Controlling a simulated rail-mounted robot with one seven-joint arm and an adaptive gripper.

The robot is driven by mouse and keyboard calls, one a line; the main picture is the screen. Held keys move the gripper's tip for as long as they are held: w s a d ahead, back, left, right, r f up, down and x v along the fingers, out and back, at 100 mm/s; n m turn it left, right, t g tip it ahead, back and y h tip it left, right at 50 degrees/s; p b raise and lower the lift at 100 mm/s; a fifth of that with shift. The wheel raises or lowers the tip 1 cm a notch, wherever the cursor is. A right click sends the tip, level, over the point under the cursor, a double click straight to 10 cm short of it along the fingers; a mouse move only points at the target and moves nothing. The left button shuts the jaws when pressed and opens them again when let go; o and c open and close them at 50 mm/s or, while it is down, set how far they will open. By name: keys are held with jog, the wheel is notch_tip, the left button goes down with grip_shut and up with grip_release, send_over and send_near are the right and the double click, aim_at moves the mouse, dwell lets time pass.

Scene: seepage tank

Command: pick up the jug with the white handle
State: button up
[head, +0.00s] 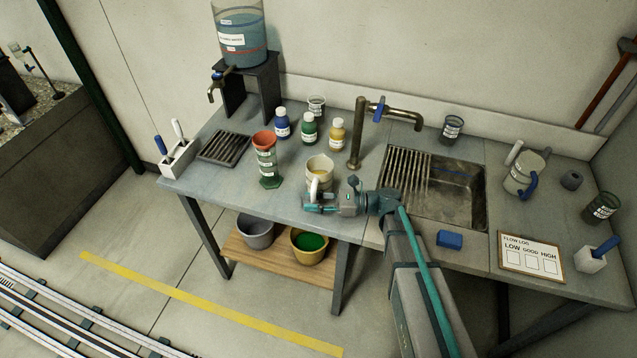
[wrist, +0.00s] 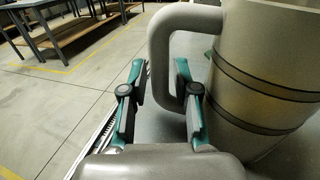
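The jug with the white handle (head: 319,167) is a cream jug standing upright on the bench, left of the sink and near the front edge. Its handle (head: 314,187) points toward the front. My gripper (head: 309,203) is low at the handle. In the wrist view, the jug body (wrist: 265,70) with dark bands fills the right side, and its handle (wrist: 163,60) loops left. My open fingers (wrist: 160,82) stand on either side of the handle's upright part, the right one on the body side. Whether either finger touches it, I cannot tell.
A second jug with a blue handle (head: 521,174) stands right of the sink (head: 455,200). A tap (head: 357,135) rises behind my gripper. A green-based cylinder with a red funnel (head: 264,145) and several bottles stand left and behind. A blue sponge (head: 449,239) lies right of my arm.

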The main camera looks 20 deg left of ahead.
aim_at(314, 196)
grip_shut()
jog(key=shift+r, duration=0.35)
dwell(0.6)
jog(key=shift+d+r+b, duration=0.1)
jog(key=shift+r+b, duration=0.9)
jog(key=shift+r, duration=0.2)
jog(key=s+d+r, duration=0.6)
jog(key=s+r, duration=0.3)
jog(key=s, duration=0.1)
jog(key=shift+d+r, duration=0.15)
jog(key=shift+r, duration=0.15)
jog(key=p, duration=0.3)
jog(key=shift+s+d+r, duration=0.15)
jog(key=shift+s, duration=0.15)
jog(key=p, duration=0.2)
jog(key=s+p, duration=0.1)
jog(key=p, duration=0.1)
jog(key=shift+d+p, duration=0.25)
jog(key=shift+p, duration=0.1)
